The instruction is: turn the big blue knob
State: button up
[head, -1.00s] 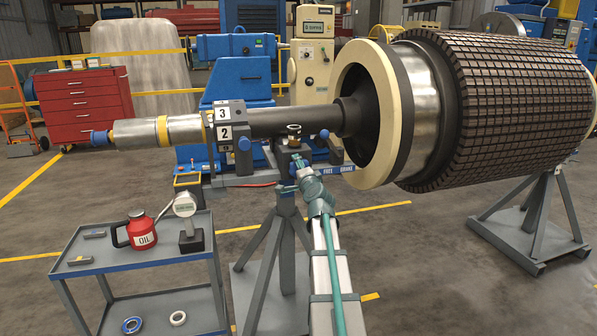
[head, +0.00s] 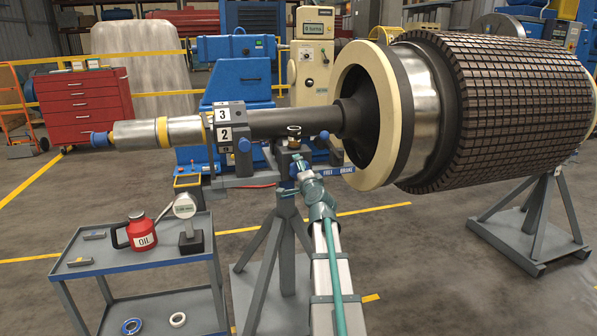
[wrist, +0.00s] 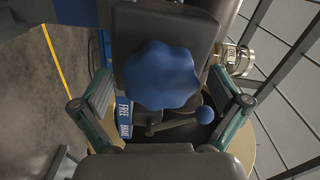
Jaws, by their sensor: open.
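The big blue knob (wrist: 160,75) is lobed and fills the upper middle of the wrist view, in front of a dark block. My gripper (wrist: 160,92) is open, with one green-and-grey finger on each side of the knob and a visible gap to it on both sides. In the head view my gripper (head: 298,172) is up at the stand's top below the shaft, and largely covers the knob. I cannot tell from the pictures how far the fingertips reach along the knob's depth.
A small blue ball (wrist: 204,114) on a lever and a blue FREE/BRAKE label (wrist: 124,112) sit just below the knob. The rotor (head: 520,100) is close on the right. A grey cart (head: 140,256) with a red oil can (head: 142,232) stands at left.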

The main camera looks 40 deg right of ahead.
jog(key=v, duration=1.1)
jog(key=shift+d, duration=0.1)
